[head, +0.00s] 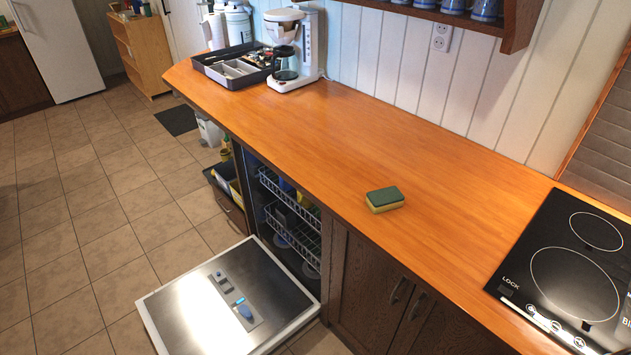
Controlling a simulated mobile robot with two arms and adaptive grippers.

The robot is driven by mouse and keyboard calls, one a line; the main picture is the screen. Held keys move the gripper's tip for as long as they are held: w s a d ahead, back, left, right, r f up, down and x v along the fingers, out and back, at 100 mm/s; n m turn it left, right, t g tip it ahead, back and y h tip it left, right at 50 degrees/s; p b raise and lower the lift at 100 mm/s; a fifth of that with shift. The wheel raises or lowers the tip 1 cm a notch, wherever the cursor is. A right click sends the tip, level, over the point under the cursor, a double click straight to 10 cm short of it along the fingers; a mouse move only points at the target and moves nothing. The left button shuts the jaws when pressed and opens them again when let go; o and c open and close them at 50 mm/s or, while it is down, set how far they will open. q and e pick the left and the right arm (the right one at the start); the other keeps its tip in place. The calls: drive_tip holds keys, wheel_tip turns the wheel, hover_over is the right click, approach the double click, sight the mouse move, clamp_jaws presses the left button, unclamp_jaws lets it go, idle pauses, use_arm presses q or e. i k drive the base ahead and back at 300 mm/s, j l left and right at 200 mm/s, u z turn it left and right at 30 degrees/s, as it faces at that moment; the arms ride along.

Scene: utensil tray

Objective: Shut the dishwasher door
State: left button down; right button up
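The dishwasher door (195,296) is folded down open, lying about level just above the tiled floor. Its steel inner face is up, with a detergent compartment and a blue item (244,311) near its middle. The dishwasher opening (262,192) is under the wooden counter, with white wire racks (290,207) inside holding some dishes. The racks look pushed in, though the counter hides part of the interior. Neither of my grippers is in view.
The counter (330,140) bears a sponge (384,199), a coffee maker (307,45), a utensil tray (233,70) and a black cooktop (570,265). An open drawer (226,184) stands beyond the dishwasher. The tiled floor (80,220) left of the door is clear.

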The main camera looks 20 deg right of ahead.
sight(192, 314)
drive_tip(key=i+j+z, duration=0.1)
drive_tip(key=j+z, duration=0.4)
drive_tip(key=j, duration=0.65)
drive_tip(key=k+j+z, duration=0.1)
drive_tip(key=j+z, duration=0.35)
drive_tip(key=j, duration=0.65)
